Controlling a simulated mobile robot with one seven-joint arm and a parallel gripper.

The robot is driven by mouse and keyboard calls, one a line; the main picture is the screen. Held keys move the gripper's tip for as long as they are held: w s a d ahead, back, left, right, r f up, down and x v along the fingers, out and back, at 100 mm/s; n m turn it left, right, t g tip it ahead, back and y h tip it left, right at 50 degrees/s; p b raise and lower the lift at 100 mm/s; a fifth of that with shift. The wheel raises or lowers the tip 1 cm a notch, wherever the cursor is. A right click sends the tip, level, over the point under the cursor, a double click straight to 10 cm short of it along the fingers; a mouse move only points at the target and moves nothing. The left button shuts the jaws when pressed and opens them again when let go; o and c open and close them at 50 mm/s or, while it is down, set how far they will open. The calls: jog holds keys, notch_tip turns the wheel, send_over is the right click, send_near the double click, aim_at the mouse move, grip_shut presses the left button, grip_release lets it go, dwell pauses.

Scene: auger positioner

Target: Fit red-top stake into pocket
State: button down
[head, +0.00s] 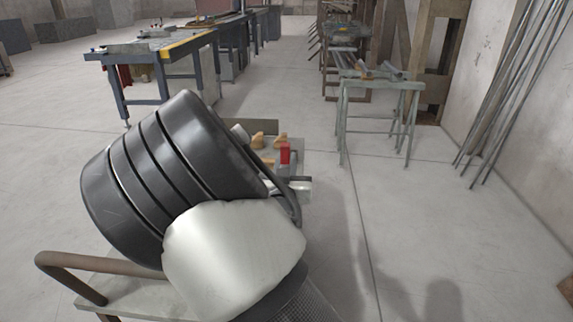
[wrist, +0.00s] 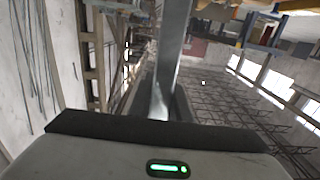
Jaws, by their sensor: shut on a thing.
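A small red block (head: 285,153), which looks like the red top of the stake, shows in the head view just beyond my arm. Grey parts lie under and beside it. My gripper (wrist: 160,114) is shut on a grey metal bar (wrist: 172,55), seen in the wrist view, which I take to be the stake. The bar runs up the picture away from the jaws; no red shows on it there. My arm hides most of the near work area in the head view. I cannot make out the pocket or whether the stake touches it.
Tan blocks (head: 258,140) lie on a grey surface beyond my arm. A brown tubular handle (head: 95,262) is at lower left. A blue-legged table (head: 150,50) and a grey stand (head: 380,85) are farther back. Long rods (head: 515,80) lean on the right wall.

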jog(key=shift+f, duration=0.15)
notch_tip(320, 180, down, 6)
jog(key=b, duration=0.5)
jog(key=shift+r, duration=0.25)
jog(key=shift+b, duration=0.4)
dwell(0.7)
jog(key=shift+f, duration=0.5)
dwell(0.6)
jog(key=shift+f, duration=2.6)
jog(key=c, duration=1.6)
grip_release()
jog(key=shift+o, duration=0.2)
notch_tip(320, 180, up, 10)
jog(key=p, duration=0.3)
